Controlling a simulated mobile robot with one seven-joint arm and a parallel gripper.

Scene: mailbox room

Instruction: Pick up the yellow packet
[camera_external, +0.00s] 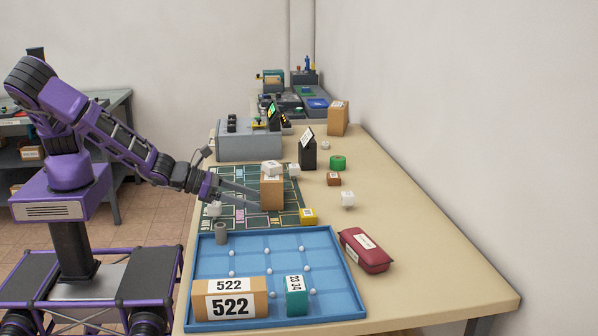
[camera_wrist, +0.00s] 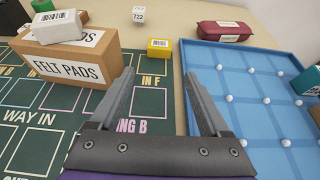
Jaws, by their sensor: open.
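The yellow packet (camera_wrist: 158,48) is a small block with a white label on top. It lies at the far edge of the dark green mat in the wrist view, just left of the blue tray. It also shows behind the tray in the external view (camera_external: 308,216). My gripper (camera_wrist: 160,74) is open and empty, with its fingers spread and pointing towards the packet. The packet shows between and beyond the fingertips, with a gap left. In the external view my gripper (camera_external: 257,199) is low over the mat, left of the packet.
A FELT PADS box (camera_wrist: 68,56) with a white carton (camera_wrist: 58,27) on top stands close left of my fingers. The blue tray (camera_wrist: 215,95) lies right. A white 722 cube (camera_wrist: 138,14) and a maroon pouch (camera_wrist: 224,31) lie beyond. Bare table surrounds the cube.

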